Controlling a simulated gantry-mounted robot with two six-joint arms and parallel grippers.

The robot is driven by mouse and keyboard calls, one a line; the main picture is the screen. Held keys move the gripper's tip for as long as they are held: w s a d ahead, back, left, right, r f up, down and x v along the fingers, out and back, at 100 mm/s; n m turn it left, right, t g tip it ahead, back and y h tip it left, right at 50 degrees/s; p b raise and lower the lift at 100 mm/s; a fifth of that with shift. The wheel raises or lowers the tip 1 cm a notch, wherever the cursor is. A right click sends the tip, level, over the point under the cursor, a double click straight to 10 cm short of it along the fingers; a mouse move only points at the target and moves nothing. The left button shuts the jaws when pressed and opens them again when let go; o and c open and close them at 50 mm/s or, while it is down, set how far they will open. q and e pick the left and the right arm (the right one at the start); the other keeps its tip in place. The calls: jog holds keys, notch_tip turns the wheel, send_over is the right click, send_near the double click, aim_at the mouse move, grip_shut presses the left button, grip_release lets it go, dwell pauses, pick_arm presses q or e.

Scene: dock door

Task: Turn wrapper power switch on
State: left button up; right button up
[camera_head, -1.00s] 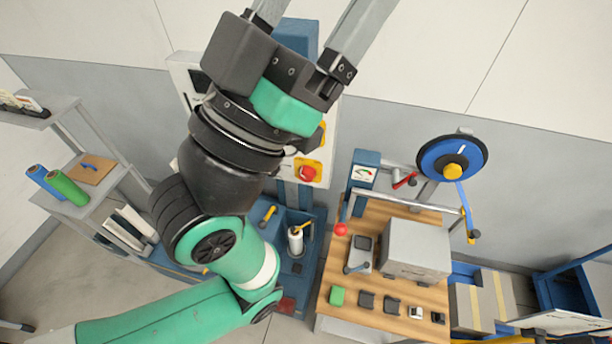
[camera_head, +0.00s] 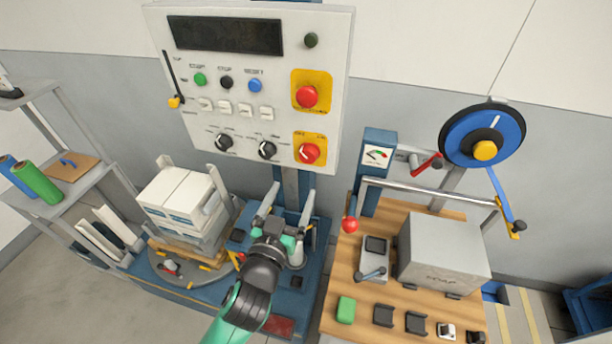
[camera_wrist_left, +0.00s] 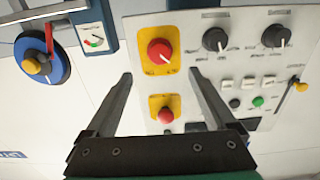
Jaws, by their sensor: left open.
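The wrapper control panel (camera_head: 240,125) is a white box on a blue post. Its lower right corner holds a red rotary switch (camera_head: 309,153) on a yellow plate, which looks like the power switch. A white mark crosses its knob; I cannot read the labels. The switch also shows in the left wrist view (camera_wrist_left: 160,51), where the picture is turned upside down. My left gripper (camera_head: 287,203) is open and empty, below the switch and apart from it. In the wrist view its fingers (camera_wrist_left: 160,85) reach toward the panel on either side of the yellow plates. My right gripper is not in view.
A red mushroom button (camera_head: 307,96) sits above the switch. Black knobs (camera_head: 267,149) are to its left. The display (camera_head: 226,35) and green lamp (camera_head: 311,40) look dark. A wooden bench (camera_head: 360,305) stands right; wrapped boxes (camera_head: 180,195) stand on the turntable at left.

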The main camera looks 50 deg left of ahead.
aim_at(307, 158)
pick_arm(q)
jog(key=x, duration=1.1)
jog(key=shift+w+a+r+b, duration=0.2)
jog(key=shift+w+r+b, duration=0.05)
jog(key=shift+w+b, duration=0.05)
jog(key=shift+c, duration=0.2)
jog(key=c, duration=1.3)
jog(key=shift+c, duration=0.2)
